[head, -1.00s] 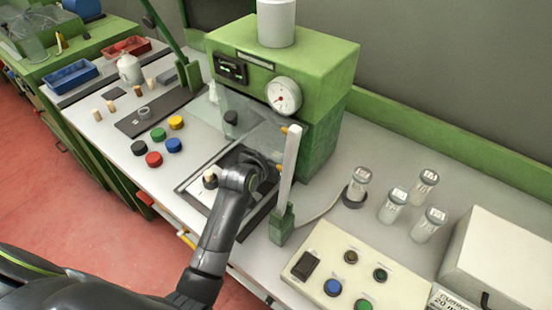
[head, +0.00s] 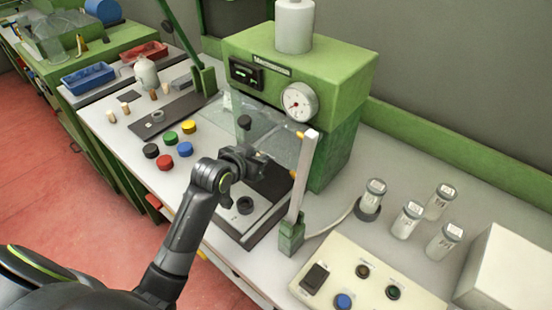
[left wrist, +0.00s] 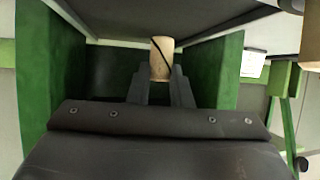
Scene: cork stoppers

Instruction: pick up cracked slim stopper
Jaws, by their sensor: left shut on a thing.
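The cracked slim stopper (left wrist: 161,60) is a pale tan cork with a dark diagonal line down its side. In the left wrist view it stands upright between the two fingers of my left gripper (left wrist: 161,78), which is shut on it. In the head view my left gripper (head: 255,163) is raised over the dark tray in front of the green press, and the stopper cannot be made out there. A dark ring (head: 245,205) sits on the tray, with no stopper on it. My right gripper is not in view.
The green press (head: 300,75) with a dial and clear guard stands just behind my gripper. A white post (head: 303,180) rises to its right. Several coloured caps (head: 170,138) and other corks (head: 125,108) lie left. Lidded jars (head: 406,219) and a button panel (head: 365,285) are right.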

